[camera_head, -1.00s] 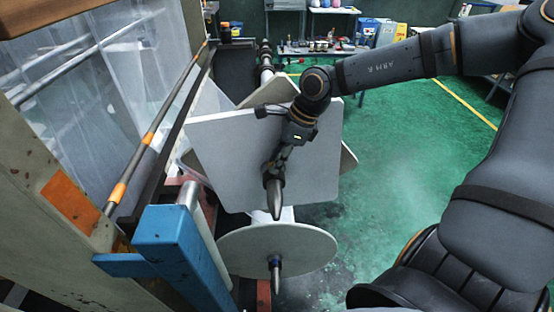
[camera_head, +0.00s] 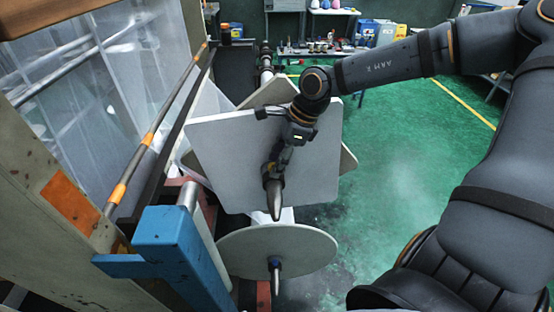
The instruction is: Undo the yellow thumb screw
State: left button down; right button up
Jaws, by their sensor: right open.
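I cannot make out a yellow thumb screw in this view. My right gripper (camera_head: 275,174) hangs point-down in front of a large pale square plate (camera_head: 230,150). It is at the upper end of a grey pointed spindle tip (camera_head: 274,204); I cannot tell whether the two touch. The fingers are small and dark here, and they partly hide what lies behind them. Below, a pale round disc (camera_head: 310,248) carries another pointed spindle tip (camera_head: 276,284) with a dark blue collar. My left gripper is not in view.
A blue post (camera_head: 172,240) and a grey roller with orange bands (camera_head: 150,138) stand to the left, beside translucent sheeting (camera_head: 90,90). More pale plates sit behind the square one. A cluttered bench (camera_head: 320,52) is at the back. Green floor (camera_head: 400,150) lies open to the right.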

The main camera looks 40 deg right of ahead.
jog(key=shift+r, duration=0.35)
notch_tip(320, 180, up, 9)
jog(key=shift+r, duration=0.2)
